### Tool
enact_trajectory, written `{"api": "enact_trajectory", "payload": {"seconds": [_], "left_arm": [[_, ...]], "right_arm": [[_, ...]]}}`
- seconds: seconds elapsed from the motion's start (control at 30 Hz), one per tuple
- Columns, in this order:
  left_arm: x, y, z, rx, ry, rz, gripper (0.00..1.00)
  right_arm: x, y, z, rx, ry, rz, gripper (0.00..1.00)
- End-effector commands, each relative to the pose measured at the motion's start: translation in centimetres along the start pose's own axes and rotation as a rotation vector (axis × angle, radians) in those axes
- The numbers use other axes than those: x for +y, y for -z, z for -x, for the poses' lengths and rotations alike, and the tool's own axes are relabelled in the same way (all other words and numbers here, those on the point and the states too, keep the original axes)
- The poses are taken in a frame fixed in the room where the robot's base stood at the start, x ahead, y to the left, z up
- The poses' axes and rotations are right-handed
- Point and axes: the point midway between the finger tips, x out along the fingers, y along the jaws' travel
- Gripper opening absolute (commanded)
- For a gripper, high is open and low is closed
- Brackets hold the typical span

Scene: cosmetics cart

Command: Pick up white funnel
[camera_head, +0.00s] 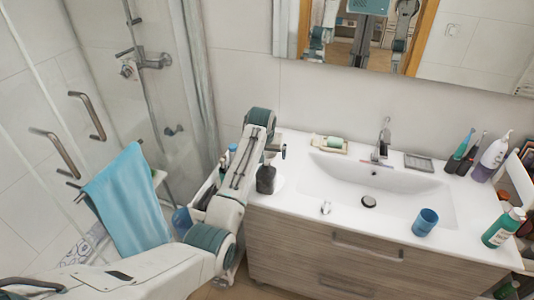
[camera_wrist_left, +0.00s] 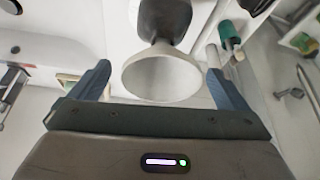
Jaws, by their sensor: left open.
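The white funnel (camera_wrist_left: 162,76) shows in the left wrist view with its wide round mouth facing the camera. Its narrow end meets a dark grey bottle-like body (camera_wrist_left: 166,18) at the top of that view. My left gripper (camera_wrist_left: 158,68) is open, with one finger on each side of the funnel and a visible gap on both sides. In the head view, my left arm reaches over the left end of the sink counter, near a dark bottle (camera_head: 266,179). I cannot make out the funnel clearly in the head view. My right gripper is not in view.
The white sink counter (camera_head: 300,195) holds a faucet (camera_head: 382,138), a soap dish (camera_head: 330,144), a blue cup (camera_head: 425,222) and a green bottle (camera_head: 503,228). A blue towel (camera_head: 128,200) hangs at the left. A mirror (camera_head: 420,40) is on the wall behind.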

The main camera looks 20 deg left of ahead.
Motion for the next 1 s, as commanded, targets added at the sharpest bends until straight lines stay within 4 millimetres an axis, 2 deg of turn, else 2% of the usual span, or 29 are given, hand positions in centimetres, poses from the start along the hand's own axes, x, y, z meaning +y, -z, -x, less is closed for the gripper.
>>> {"api": "enact_trajectory", "payload": {"seconds": [0.3, 0.53, 0.6, 0.87, 1.0], "left_arm": [[0.0, 0.0, -0.6, 0.001, 0.0, 0.001, 0.97], [0.0, 0.0, -0.6, 0.001, 0.0, 0.001, 0.52], [0.0, 0.0, -0.6, 0.001, 0.0, 0.001, 0.46], [0.0, 0.2, -0.3, 0.003, 0.0, 0.001, 0.46], [0.0, 0.9, 1.4, 0.007, -0.001, 0.001, 0.46]], "right_arm": [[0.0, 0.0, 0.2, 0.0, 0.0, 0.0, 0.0], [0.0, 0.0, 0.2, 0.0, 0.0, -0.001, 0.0], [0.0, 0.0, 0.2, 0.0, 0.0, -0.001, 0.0], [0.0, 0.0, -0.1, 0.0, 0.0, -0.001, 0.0], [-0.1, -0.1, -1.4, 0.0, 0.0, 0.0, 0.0]]}}
